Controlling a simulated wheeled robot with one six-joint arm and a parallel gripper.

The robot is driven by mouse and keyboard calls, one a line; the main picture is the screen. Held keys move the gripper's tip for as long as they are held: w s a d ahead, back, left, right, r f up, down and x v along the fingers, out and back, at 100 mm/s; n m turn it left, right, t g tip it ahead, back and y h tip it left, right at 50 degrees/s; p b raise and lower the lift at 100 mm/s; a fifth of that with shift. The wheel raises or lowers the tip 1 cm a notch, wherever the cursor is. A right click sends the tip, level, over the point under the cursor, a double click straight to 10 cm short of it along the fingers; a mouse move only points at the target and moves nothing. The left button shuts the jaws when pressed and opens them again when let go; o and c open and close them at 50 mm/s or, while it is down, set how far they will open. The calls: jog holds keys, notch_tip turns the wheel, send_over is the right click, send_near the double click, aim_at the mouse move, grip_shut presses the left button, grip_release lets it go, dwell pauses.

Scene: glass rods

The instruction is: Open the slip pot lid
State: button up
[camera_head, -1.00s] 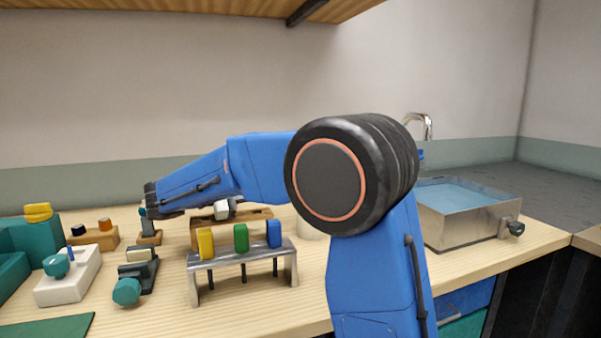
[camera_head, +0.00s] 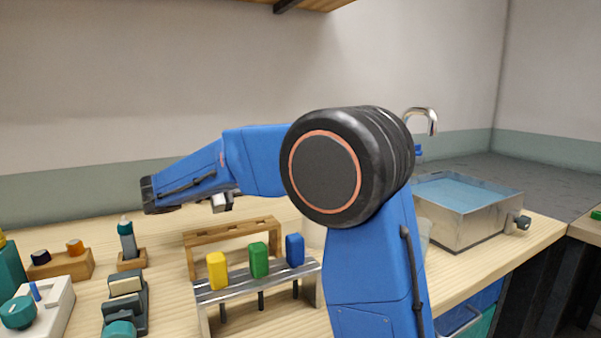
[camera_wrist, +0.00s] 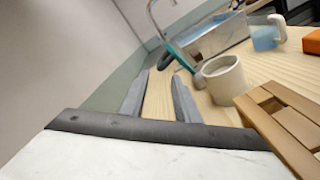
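A cream pot (camera_wrist: 224,80), which looks like the slip pot, stands on the wooden counter in the wrist view. Its round mouth faces up and looks open; I cannot make out a separate lid. A teal looped part with a grey end (camera_wrist: 182,62) is just left of it, and I cannot tell whether they are joined. In the head view only a sliver of the pot (camera_head: 312,234) shows behind my arm. My gripper (camera_wrist: 162,74) is open, its two fingers apart and empty, to the left of the pot and not touching it. In the head view the fingers are mostly hidden.
A metal rack (camera_head: 258,282) with yellow, green and blue-topped rods stands in front of a wooden stand (camera_head: 232,231). A metal water basin (camera_head: 470,225) is at right, with a tap (camera_head: 424,114) behind. A teal-topped bottle (camera_head: 127,240), dark clamp and white box are at left.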

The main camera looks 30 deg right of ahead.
jog(key=d, duration=1.2)
grip_shut()
jog(key=shift+r, duration=0.1)
